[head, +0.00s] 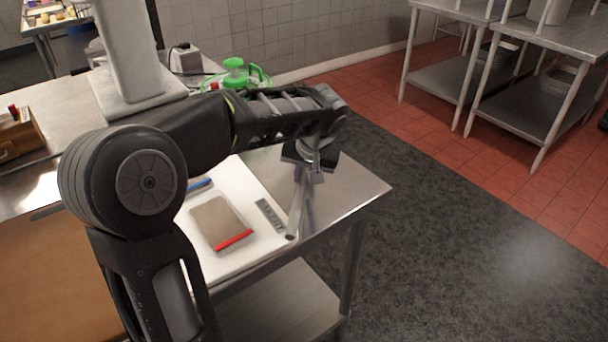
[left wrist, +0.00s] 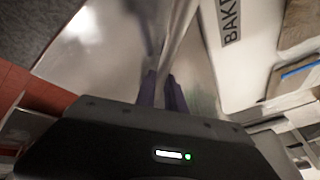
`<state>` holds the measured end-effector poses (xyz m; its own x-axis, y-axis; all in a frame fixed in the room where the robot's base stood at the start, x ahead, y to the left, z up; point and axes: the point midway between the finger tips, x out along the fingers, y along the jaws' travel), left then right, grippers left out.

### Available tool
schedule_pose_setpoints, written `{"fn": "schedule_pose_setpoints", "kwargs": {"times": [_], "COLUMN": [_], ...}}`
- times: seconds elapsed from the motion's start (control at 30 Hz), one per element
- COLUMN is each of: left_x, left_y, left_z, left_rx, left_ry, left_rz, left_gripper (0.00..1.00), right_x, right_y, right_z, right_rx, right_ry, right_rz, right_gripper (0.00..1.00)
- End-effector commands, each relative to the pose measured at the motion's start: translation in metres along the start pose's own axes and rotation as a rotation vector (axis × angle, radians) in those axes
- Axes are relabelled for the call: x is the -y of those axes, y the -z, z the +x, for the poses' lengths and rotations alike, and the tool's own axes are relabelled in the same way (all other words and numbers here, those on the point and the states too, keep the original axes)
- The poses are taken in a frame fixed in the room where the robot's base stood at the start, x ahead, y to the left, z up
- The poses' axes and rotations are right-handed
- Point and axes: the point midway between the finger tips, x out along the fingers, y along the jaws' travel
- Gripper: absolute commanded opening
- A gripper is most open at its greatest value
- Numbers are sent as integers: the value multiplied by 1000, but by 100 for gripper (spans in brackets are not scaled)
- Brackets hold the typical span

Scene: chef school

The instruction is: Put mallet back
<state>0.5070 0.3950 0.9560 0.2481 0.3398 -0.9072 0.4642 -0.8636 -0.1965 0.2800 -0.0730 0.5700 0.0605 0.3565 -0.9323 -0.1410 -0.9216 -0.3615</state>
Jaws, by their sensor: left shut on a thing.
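The mallet (head: 297,210) is a slim metallic piece near the right edge of the steel table. My left gripper (head: 311,176) is above this table edge, pointing down, and is shut on the mallet. In the left wrist view, the mallet (left wrist: 178,32) extends up the picture from between my two dark fingers (left wrist: 162,92). Its far end is cut off by the top of that view. The mallet's head is not clearly visible. I cannot tell whether the mallet touches the table. My right gripper is not in view.
A white board (head: 259,246) with a dark label lies beside the mallet. It holds a tan pad with a red edge (head: 220,222) and a blue-edged item (head: 199,185). A green-topped container (head: 234,72) stands behind my arm. Bare steel (head: 352,186) lies right of the mallet.

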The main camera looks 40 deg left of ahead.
Motion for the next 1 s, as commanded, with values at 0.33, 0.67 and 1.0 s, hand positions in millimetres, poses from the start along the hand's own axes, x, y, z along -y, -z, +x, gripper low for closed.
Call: {"fn": "schedule_pose_setpoints", "kwargs": {"times": [0.33,0.67,1.0], "left_x": [-1,-1,0], "left_y": [0,-1,0], "left_z": [3,4,1], "left_rx": [-4,-2,-2], "left_ry": [-1,0,0], "left_rz": [-1,0,0], "left_gripper": [0,35,36], "right_x": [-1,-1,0], "right_y": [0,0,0], "right_z": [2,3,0], "right_rx": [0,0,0], "right_ry": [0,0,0], "right_rz": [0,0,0], "right_gripper": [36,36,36]}}
